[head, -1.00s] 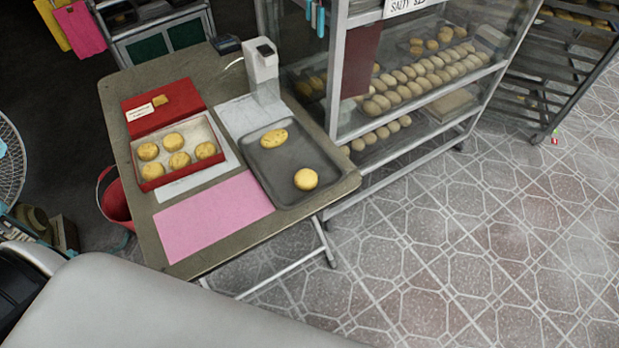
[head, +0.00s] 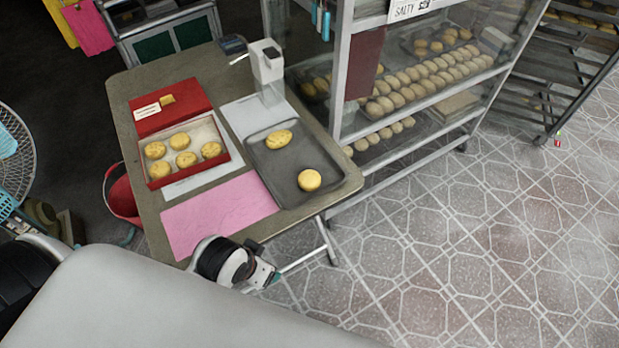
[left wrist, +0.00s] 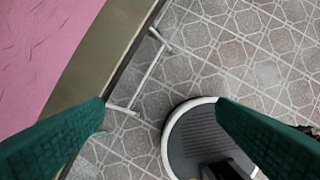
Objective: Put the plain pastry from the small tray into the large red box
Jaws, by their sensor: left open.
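A round, smooth pastry (head: 309,180) lies near the front of the small dark tray (head: 285,199). An oval pastry with a marked top (head: 279,140) lies behind it on the same tray. The large red box (head: 151,184) stands open to the left and holds several round pastries, with some bare lining at its back. My left gripper (left wrist: 162,105) is open and empty, its green fingers apart over the floor beside the table edge. In the head view my left wrist shows at the table's front edge, short of the tray. My right gripper is not in view.
A pink sheet (head: 218,213) covers the table front and also shows in the left wrist view (left wrist: 40,50). A white scale-like device (head: 267,70) stands behind the tray. A glass cabinet of pastries (head: 350,60) stands close on the right.

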